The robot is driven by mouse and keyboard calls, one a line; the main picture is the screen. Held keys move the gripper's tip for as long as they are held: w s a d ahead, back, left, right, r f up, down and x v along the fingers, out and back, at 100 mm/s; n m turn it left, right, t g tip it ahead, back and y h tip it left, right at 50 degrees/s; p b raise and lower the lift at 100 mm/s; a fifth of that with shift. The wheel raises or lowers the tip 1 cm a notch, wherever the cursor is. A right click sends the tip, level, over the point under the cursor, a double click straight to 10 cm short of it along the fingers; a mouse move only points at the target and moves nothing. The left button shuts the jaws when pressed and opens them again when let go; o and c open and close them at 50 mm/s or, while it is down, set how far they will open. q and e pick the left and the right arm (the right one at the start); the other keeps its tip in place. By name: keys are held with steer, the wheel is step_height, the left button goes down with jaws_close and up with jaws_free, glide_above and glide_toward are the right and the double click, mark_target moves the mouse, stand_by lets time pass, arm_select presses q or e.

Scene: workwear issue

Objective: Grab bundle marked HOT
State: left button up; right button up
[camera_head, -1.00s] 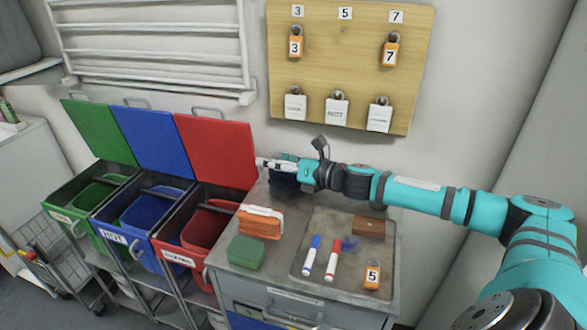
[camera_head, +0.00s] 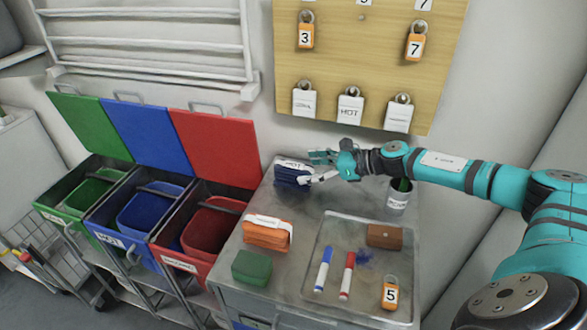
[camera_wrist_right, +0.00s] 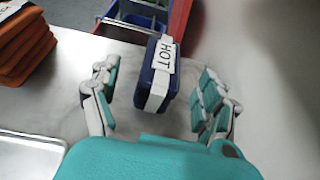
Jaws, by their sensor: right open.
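The bundle marked HOT (camera_head: 291,174) is a dark blue folded stack with a white band, at the back left of the grey cabinet top. In the right wrist view the blue bundle (camera_wrist_right: 158,84) stands between the fingers, with HOT on its band. My right gripper (camera_head: 321,168) is open beside the bundle, reaching in from the right. In the wrist view my right gripper's fingers (camera_wrist_right: 157,105) are spread on both sides of it, with gaps. My left gripper is not in view.
An orange bundle (camera_head: 267,234) and a green one (camera_head: 251,268) lie nearer the front. A tray (camera_head: 325,285) holds markers, a brown block (camera_head: 386,236) and padlock 5 (camera_head: 390,294). A labelled cup (camera_head: 398,197) stands behind the tray. Open bins (camera_head: 205,235) stand left.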

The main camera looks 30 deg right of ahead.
mark_target(298, 166)
steer(key=shift+w+a, duration=0.15)
steer(key=shift+w, duration=0.1)
steer(key=shift+w+a+r+p, duration=0.15)
steer(key=shift+w+a+p, duration=0.45)
steer(key=shift+w+p, duration=0.35)
steer(key=shift+p+x, duration=0.5)
steer(key=shift+x, duration=0.6)
steer(key=shift+w+a+f, duration=0.15)
steer(key=shift+w+f, duration=0.05)
steer(key=shift+f, duration=0.2)
steer(key=shift+s, duration=0.1)
steer(key=shift+c, duration=1.3)
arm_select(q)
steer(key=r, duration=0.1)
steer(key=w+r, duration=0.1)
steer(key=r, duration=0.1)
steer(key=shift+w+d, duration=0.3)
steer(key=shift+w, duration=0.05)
arm_select(e)
steer(key=c, duration=1.1)
